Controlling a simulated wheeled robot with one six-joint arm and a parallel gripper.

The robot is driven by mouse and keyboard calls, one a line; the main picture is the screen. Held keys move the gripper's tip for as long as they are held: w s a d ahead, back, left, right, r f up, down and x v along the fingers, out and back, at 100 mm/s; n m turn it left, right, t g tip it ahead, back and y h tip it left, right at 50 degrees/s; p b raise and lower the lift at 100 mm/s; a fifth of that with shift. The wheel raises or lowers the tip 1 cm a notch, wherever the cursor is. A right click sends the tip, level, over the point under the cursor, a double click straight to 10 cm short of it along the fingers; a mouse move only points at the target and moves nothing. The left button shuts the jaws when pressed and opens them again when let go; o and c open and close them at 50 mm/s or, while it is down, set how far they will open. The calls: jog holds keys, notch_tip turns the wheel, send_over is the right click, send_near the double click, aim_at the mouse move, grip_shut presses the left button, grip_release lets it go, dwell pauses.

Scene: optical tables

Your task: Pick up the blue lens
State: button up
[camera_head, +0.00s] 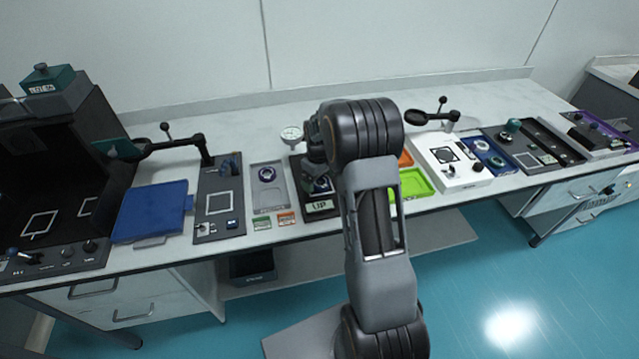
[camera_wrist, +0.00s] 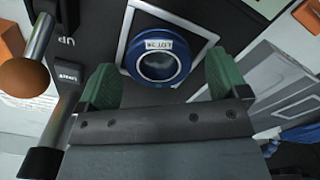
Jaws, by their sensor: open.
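The blue lens (camera_wrist: 139,68), a round blue ring with clear glass and a small white label, lies inside a white square outline on a black plate (camera_wrist: 198,14). The lens also shows in the head view (camera_head: 321,186), partly covered by my arm. My gripper (camera_wrist: 160,76) is open and empty, with its green fingers spread to the left and right of the lens in the wrist view. Whether the fingers touch the lens or are still above it is hard to tell. In the head view my gripper (camera_head: 318,165) is mostly hidden by my arm.
A lever with an orange-brown ball knob (camera_wrist: 24,76) stands close to my left finger. A grey tray (camera_head: 268,203) with another ring lies left of the black plate. Green (camera_head: 411,183) and orange trays lie to its right. A blue panel (camera_head: 152,211) lies farther left.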

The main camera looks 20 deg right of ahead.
jog(key=shift+f, duration=0.15)
jog(key=c, duration=1.1)
